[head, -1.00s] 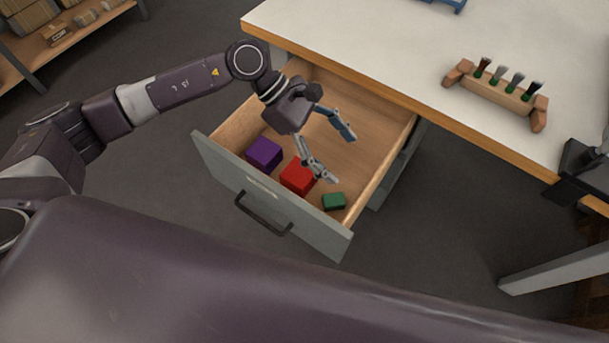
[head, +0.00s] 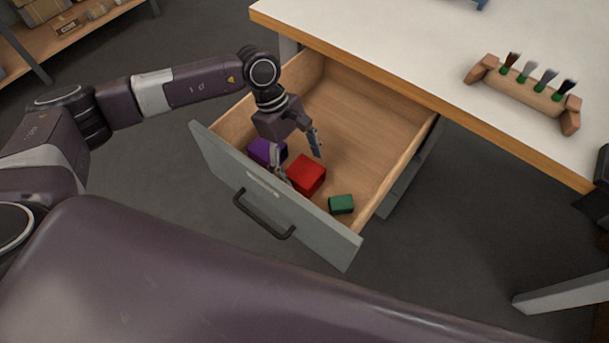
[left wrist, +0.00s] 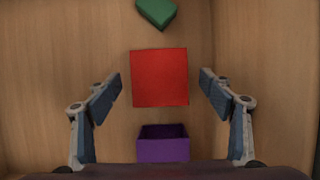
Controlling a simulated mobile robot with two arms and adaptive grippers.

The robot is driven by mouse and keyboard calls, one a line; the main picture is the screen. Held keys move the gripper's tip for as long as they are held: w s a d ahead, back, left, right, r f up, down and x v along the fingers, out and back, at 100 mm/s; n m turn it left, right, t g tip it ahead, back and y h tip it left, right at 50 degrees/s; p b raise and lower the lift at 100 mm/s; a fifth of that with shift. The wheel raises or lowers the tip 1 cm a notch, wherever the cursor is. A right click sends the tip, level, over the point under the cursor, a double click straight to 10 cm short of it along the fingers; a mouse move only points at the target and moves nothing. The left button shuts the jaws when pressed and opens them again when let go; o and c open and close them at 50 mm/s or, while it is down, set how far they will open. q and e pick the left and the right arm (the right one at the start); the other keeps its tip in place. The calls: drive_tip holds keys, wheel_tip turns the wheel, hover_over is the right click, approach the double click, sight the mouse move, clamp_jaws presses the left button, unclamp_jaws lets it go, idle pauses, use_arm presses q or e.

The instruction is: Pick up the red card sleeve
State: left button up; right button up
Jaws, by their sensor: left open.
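The red card sleeve (head: 307,174) is a red box-like block lying in the open drawer, between a purple block and a green block. In the left wrist view the red card sleeve (left wrist: 159,78) sits in the middle, just ahead of the gap between the fingertips. My left gripper (head: 298,160) is open above the drawer, its fingers pointing down around the near part of the red sleeve. In the left wrist view my left gripper (left wrist: 161,95) has one finger on each side, apart from the sleeve. My right gripper is not in view.
The purple box (head: 266,151) and the small green block (head: 341,204) lie on either side in the drawer. The drawer's grey front (head: 260,188) and wooden walls surround them. The drawer's back half is clear. A white table (head: 400,45) bears a wooden brush holder (head: 530,95).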

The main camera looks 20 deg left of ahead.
use_arm(q)
drive_tip(key=x, duration=0.2)
drive_tip(key=shift+d+f, duration=0.1)
drive_tip(key=shift+f, duration=0.2)
drive_tip(key=shift+c, duration=0.4)
drive_tip(key=c, duration=0.8)
